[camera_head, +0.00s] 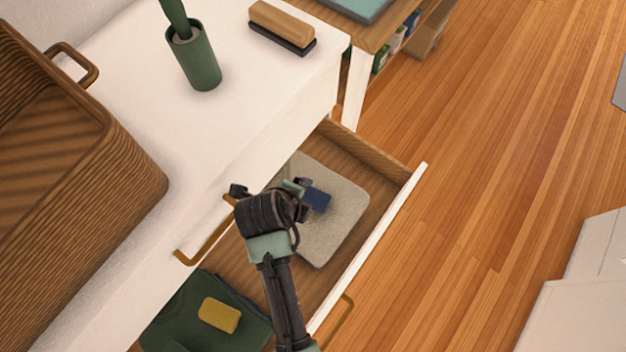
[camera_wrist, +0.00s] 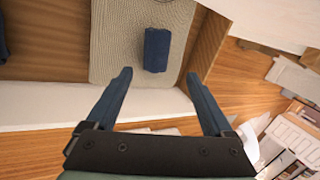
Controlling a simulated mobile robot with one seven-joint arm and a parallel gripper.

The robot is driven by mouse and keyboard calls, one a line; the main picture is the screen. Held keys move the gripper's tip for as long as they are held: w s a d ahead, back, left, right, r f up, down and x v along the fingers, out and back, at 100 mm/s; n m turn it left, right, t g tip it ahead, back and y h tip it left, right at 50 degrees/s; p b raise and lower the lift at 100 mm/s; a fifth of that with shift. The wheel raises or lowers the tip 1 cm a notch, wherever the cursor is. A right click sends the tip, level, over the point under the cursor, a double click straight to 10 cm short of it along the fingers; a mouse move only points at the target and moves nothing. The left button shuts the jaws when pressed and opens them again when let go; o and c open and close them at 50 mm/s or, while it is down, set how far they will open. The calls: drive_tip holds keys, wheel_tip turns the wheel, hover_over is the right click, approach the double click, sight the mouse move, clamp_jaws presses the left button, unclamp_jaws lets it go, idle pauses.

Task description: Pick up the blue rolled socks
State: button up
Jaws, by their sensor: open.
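The blue rolled socks (camera_head: 318,200) lie on a folded grey-beige cloth (camera_head: 335,230) inside the open drawer. In the wrist view the socks (camera_wrist: 157,50) show as a dark blue roll on the cloth (camera_wrist: 115,50), ahead of and between the two fingers. My gripper (camera_wrist: 158,92) is open with nothing between its fingers, apart from the socks. In the head view my gripper (camera_head: 300,190) is over the drawer, just left of the socks, and its arm partly covers the drawer's middle.
The drawer's white front (camera_head: 385,235) and wooden side (camera_head: 370,155) bound the space. A dark green cloth (camera_head: 170,315) with a yellow block (camera_head: 219,315) lies in the near end. On the white top stand a woven basket (camera_head: 120,150), a green cup (camera_head: 194,62) and a brush (camera_head: 282,25).

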sight(311, 197)
drive_tip(key=b+x, duration=0.2)
drive_tip(key=x, duration=1.1)
drive_tip(key=shift+s+d, duration=0.1)
drive_tip(key=shift+s, duration=0.1)
drive_tip(key=c, duration=1)
drive_tip(key=shift+r, duration=0.1)
